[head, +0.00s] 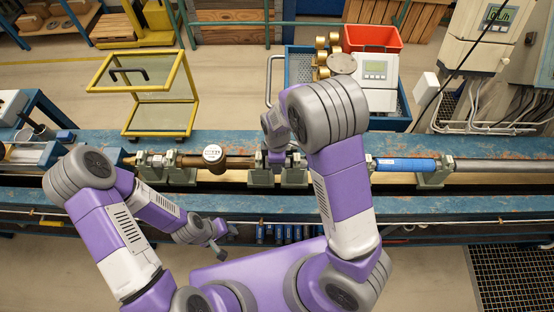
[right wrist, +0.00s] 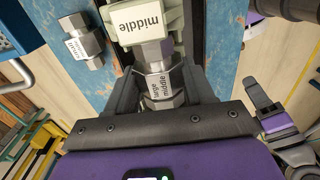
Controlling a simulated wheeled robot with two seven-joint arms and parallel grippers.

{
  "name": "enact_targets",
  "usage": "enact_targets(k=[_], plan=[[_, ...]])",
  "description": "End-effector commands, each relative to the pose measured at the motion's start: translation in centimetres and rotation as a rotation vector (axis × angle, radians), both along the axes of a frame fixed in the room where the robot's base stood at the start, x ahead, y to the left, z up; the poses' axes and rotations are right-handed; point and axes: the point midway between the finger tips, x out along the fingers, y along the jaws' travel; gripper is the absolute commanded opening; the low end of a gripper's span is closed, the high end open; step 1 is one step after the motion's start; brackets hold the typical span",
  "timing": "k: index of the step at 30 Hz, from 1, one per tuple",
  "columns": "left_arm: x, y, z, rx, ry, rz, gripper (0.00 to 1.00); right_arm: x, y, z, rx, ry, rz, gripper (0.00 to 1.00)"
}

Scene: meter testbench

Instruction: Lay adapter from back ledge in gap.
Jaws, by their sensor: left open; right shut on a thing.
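In the right wrist view, my right gripper (right wrist: 157,98) is shut on a metal adapter (right wrist: 158,68) with a white label reading "middle" and a partly hidden word above it. The adapter lies in line with a pale green holder (right wrist: 150,20) labelled "middle"; I cannot tell if they touch. Another labelled metal adapter (right wrist: 84,42) lies on the blue back ledge (right wrist: 98,88). In the head view, my right gripper (head: 277,152) is low over the bench line, its adapter mostly hidden by the arm. My left gripper (head: 226,242) is open and empty in front of the bench.
A brown pipe with a round meter (head: 213,154) lies left of the right gripper. A blue pipe (head: 405,165) rests in holders to the right. A yellow-framed stand (head: 150,95) and a blue crate (head: 299,68) with meters stand behind. Green holders line the bench.

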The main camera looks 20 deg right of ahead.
Motion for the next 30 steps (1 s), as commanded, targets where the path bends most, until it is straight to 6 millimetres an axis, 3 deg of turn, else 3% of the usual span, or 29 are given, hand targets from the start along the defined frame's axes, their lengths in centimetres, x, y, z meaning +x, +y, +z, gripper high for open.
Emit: enact_targets(k=[13, 14, 18, 19, 30], plan=[[0.0, 0.0, -0.28, 0.0, 0.0, 0.0, 0.43, 0.04, 0.02, -0.29, 0.001, -0.001, 0.0, 0.09], [0.0, 0.0, -0.28, 0.0, 0.0, 0.0, 0.43, 0.04, 0.02, -0.29, 0.001, -0.001, 0.0, 0.57], [0.0, 0.0, -0.28, 0.0, 0.0, 0.0, 0.43, 0.02, 0.01, -0.3, 0.001, -0.001, 0.0, 0.79], [0.0, 0.0, -0.28, 0.0, 0.0, 0.0, 0.43, 0.02, 0.01, -0.3, 0.001, -0.001, 0.0, 0.83], [0.0, 0.01, 0.24, 0.0, 0.0, 0.0, 0.43, -0.01, 0.0, 0.29, 0.0, 0.0, 0.0, 0.83]])
